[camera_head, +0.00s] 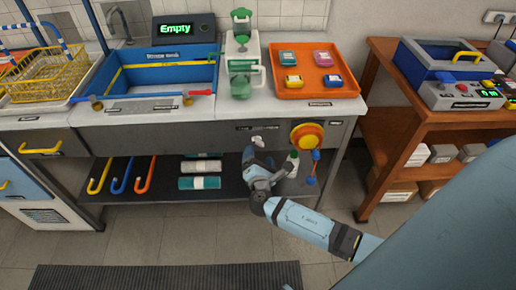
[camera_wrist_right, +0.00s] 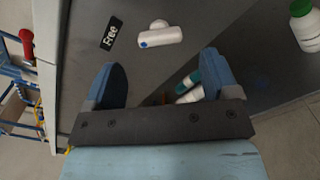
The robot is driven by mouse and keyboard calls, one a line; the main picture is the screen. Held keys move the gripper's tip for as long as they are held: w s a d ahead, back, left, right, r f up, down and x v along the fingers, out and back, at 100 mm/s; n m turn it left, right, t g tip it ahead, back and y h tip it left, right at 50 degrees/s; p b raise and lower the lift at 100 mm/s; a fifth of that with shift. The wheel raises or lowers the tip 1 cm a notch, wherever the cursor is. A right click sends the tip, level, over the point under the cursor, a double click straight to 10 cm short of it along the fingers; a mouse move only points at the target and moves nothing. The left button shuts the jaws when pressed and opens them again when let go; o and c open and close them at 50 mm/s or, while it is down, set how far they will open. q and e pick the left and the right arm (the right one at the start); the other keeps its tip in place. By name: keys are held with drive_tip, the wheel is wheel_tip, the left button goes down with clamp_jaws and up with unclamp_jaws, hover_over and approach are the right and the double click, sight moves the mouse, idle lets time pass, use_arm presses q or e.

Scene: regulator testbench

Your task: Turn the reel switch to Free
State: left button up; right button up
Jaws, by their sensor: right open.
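The reel switch, a white lever with a blue dot, sits on the grey bench front in the right wrist view (camera_wrist_right: 160,36), and small in the head view (camera_head: 257,141). A black label reading "Free" (camera_wrist_right: 111,32) lies to its left in the wrist view. The orange and yellow reel (camera_head: 306,136) is on the same front, right of the switch. My right gripper (camera_wrist_right: 162,68) is open, its blue fingers spread apart with the switch ahead of the gap, not touching it. It also shows below the switch in the head view (camera_head: 251,157). My left gripper is out of view.
A white bottle with a green cap (camera_wrist_right: 304,24) stands on the dark shelf beside my right gripper. Yellow, blue and orange hooks (camera_head: 121,175) are at the shelf's left. An orange tray (camera_head: 317,60) lies on the bench top. A wooden cart (camera_head: 430,116) stands at right.

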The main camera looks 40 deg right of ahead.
drive_tip(key=v, duration=0.9)
drive_tip(key=shift+s+a, duration=0.1)
drive_tip(key=shift+a, duration=0.05)
